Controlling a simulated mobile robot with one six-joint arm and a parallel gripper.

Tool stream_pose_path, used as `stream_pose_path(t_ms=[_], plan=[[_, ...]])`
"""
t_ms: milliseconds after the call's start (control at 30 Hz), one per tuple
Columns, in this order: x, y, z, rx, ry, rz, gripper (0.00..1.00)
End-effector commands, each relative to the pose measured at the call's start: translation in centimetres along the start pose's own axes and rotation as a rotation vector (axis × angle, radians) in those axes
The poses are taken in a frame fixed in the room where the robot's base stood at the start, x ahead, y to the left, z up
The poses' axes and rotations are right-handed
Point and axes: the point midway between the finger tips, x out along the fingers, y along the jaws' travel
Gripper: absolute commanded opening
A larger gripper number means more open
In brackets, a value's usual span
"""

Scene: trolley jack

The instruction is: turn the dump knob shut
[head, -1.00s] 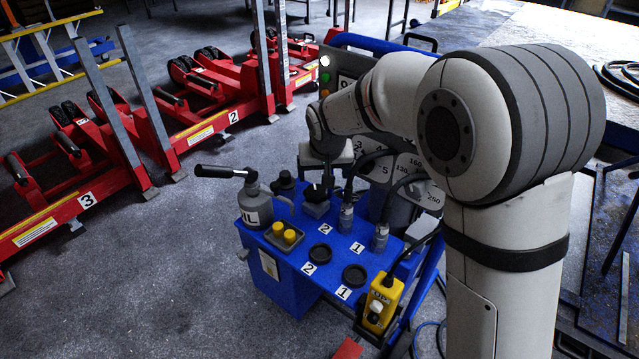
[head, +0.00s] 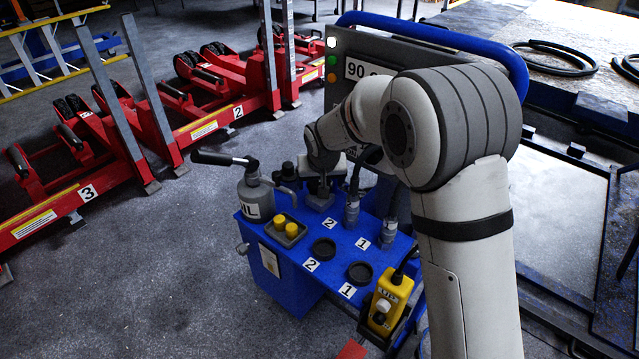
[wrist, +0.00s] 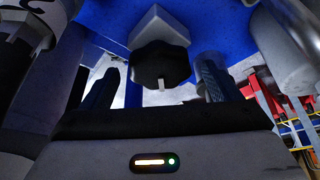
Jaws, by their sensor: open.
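The dump knob (wrist: 160,64) is black and lobed, with a short white mark at its lower edge in the wrist view. It sits on a grey block (wrist: 158,24) on the blue pump unit. My gripper (head: 323,184) points down over the small grey block (head: 320,201) in the head view, where it hides most of the knob. In the wrist view my gripper (wrist: 157,78) is open, with one dark finger on each side of the knob. I cannot tell whether either finger touches it.
A grey canister with a black-handled lever (head: 255,195) stands left of the gripper. Grey hose connectors (head: 352,212) stand close on its right. Yellow caps (head: 286,226) and a yellow pendant (head: 388,302) are nearer. A control panel (head: 366,75) rises behind.

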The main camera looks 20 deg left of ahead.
Motion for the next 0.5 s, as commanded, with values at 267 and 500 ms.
stream_pose_path(t_ms=[267, 500], plan=[[0.22, -0.04, -0.03, 0.000, 0.001, 0.000, 0.83], [0.21, -0.08, -0.02, -0.001, 0.001, -0.001, 0.65]])
